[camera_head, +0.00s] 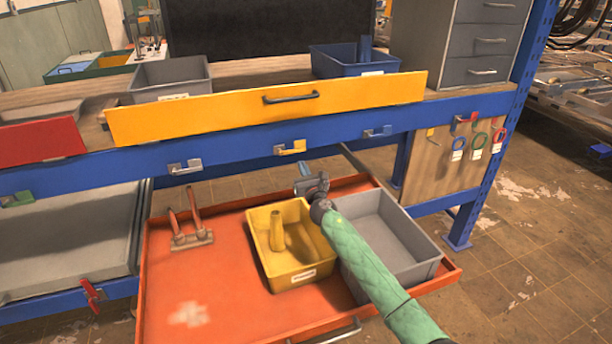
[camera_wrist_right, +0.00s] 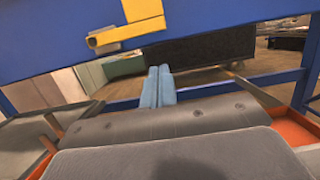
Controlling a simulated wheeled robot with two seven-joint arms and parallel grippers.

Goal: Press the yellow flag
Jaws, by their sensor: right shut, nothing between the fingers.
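The yellow flag (camera_head: 291,147) is a small yellow latch-like piece on the front of the blue beam, below the yellow drawer front. It also shows at the upper left of the right wrist view (camera_wrist_right: 125,25), large and close. My right gripper (camera_head: 304,168) is shut and empty, its blue fingers pointing towards the beam just below and slightly right of the yellow flag. In the right wrist view the closed fingers (camera_wrist_right: 158,74) lie below and to the right of the flag, apart from it in the picture. My left gripper is not in view.
A grey flag (camera_head: 185,168) and a blue flag (camera_head: 378,131) sit on the same blue beam (camera_head: 235,157). Below is an orange tray (camera_head: 190,280) with a yellow bin (camera_head: 294,280) and a grey bin (camera_head: 425,265). The yellow drawer front (camera_head: 210,110) has a dark handle.

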